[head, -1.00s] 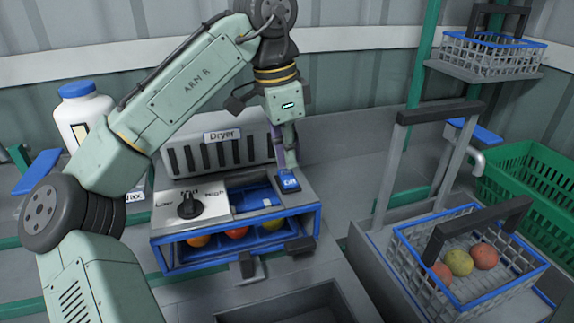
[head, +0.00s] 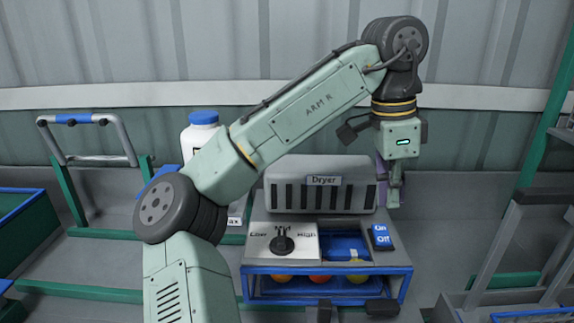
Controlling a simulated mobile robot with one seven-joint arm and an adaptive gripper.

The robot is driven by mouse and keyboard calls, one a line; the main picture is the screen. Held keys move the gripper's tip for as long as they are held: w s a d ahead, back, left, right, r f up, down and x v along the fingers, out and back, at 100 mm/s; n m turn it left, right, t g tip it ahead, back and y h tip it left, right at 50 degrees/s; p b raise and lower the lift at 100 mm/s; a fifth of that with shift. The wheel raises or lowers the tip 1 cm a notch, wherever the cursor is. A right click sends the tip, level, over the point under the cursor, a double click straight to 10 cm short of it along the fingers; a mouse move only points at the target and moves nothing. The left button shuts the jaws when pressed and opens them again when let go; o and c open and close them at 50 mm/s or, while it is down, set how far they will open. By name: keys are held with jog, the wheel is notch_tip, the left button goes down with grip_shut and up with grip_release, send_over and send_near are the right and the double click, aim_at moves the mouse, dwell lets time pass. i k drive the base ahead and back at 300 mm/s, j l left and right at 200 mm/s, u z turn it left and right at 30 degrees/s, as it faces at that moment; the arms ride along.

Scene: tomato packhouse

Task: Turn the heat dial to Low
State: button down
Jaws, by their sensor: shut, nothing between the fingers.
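The dryer (head: 320,180) stands ahead of me, with a panel on its front top. The black heat dial (head: 283,241) sits on a pale plate marked Low at left and High at right. Its pointer stands roughly upright, between those two marks. A blue On/Off switch (head: 382,237) is at the right end of the panel. My gripper (head: 393,203) is shut and empty, pointing down above and slightly right of the switch, apart from it. It is to the right of the dial and higher.
A blue-framed rack (head: 250,287) with several tomatoes is under the panel. A white bottle with a blue cap (head: 203,118) stands behind my arm. A trolley handle (head: 120,140) is at left, and grey rails (head: 490,240) are at right.

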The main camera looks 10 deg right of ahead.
aim_at(281, 245)
jog(key=k, duration=1)
